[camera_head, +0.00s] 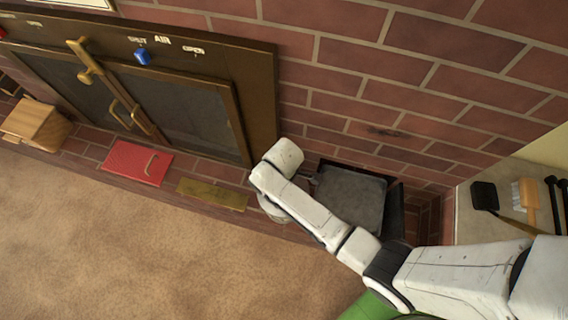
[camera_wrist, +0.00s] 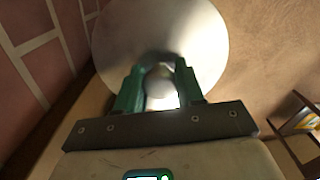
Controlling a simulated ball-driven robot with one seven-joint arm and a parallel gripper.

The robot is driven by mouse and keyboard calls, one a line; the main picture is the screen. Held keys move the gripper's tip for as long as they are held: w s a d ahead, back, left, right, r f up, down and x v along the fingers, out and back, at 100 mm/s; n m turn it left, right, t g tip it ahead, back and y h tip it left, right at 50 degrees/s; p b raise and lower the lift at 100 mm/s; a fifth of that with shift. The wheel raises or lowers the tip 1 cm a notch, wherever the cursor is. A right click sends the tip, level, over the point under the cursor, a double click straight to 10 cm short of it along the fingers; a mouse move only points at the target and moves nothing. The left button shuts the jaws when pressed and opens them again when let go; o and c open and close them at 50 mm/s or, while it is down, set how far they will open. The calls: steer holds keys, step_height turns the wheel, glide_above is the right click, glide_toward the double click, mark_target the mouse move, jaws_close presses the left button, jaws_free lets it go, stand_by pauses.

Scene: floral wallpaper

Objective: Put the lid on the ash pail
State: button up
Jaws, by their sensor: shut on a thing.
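In the wrist view, the green fingers of my gripper (camera_wrist: 161,78) are shut on a small shiny knob at the middle of a round, pale metal disc, which looks like the lid (camera_wrist: 190,28). The disc fills the upper middle of that view and hides what is under it. In the head view, my white arm covers the gripper, and a pale rounded shape shows below the arm's end; I cannot tell whether it is lid or pail. I cannot make out the ash pail for certain in either view.
A dark square bin with a grey inside (camera_head: 352,192) stands beside my arm against the brick wall. A red plate with a handle (camera_head: 137,163), a brass plate (camera_head: 212,194) and a wooden box (camera_head: 35,124) lie along the hearth. Brushes (camera_head: 528,197) are at right. The carpet is clear.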

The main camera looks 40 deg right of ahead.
stand_by(0.4)
steer(key=o, duration=1.2)
steer(key=shift+o, duration=0.7)
steer(key=o, duration=0.4)
steer(key=shift+r, duration=0.1)
steer(key=shift+r+p, duration=3.45)
steer(key=shift+p, duration=0.3)
